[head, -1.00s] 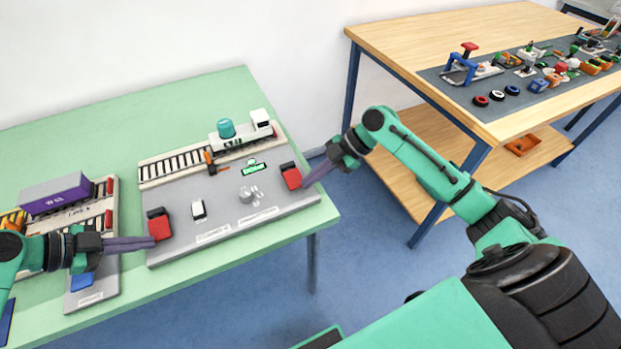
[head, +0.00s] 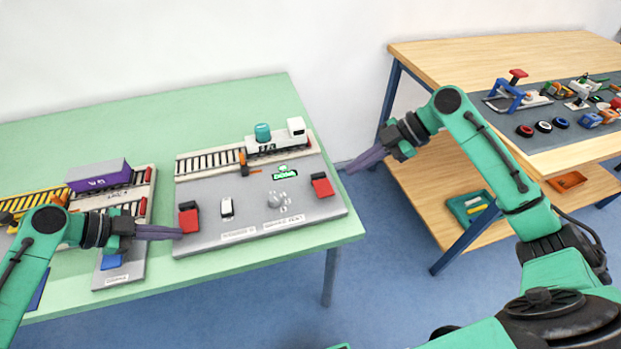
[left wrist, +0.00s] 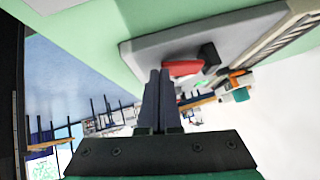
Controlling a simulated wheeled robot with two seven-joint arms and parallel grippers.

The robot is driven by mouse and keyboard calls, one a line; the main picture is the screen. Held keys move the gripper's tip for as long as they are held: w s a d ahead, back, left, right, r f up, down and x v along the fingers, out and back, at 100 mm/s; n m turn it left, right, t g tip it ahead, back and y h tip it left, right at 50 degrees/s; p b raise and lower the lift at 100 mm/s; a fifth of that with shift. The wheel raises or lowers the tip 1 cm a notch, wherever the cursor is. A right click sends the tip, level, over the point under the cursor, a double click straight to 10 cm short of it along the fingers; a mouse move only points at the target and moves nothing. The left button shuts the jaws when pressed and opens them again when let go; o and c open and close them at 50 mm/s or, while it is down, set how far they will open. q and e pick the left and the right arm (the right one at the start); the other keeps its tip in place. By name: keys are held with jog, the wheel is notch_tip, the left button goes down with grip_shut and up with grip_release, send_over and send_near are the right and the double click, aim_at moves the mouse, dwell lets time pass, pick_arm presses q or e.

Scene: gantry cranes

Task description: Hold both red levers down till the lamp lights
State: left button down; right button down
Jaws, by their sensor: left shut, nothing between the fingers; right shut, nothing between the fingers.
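The grey board (head: 225,240) on the green table carries two red levers with black backs. The left red lever (head: 188,220) is at the board's left end, the right red lever (head: 322,187) at its right end. My left gripper (head: 180,233) is shut and empty, its tips at the left lever's near side; touching or not, I cannot tell. In the left wrist view the shut fingers (left wrist: 160,75) reach this red lever (left wrist: 184,68). My right gripper (head: 351,169) is shut and empty, apart from the right lever, beyond the board's right edge. A small green sign (head: 284,170) shows on the board; whether a lamp is lit is unclear.
A white locomotive (head: 275,142) with a teal drum stands on rails at the board's back. A purple container (head: 98,175) sits on another track board at left. A wooden table (head: 480,55) with small parts stands at right, across a floor gap.

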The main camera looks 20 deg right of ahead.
jog(key=v, duration=0.3)
jog(key=w+v, duration=0.1)
jog(key=v, duration=0.1)
jog(key=shift+s+d+r, duration=0.15)
jog(key=shift+d+r, duration=0.05)
jog(key=shift+d, duration=0.05)
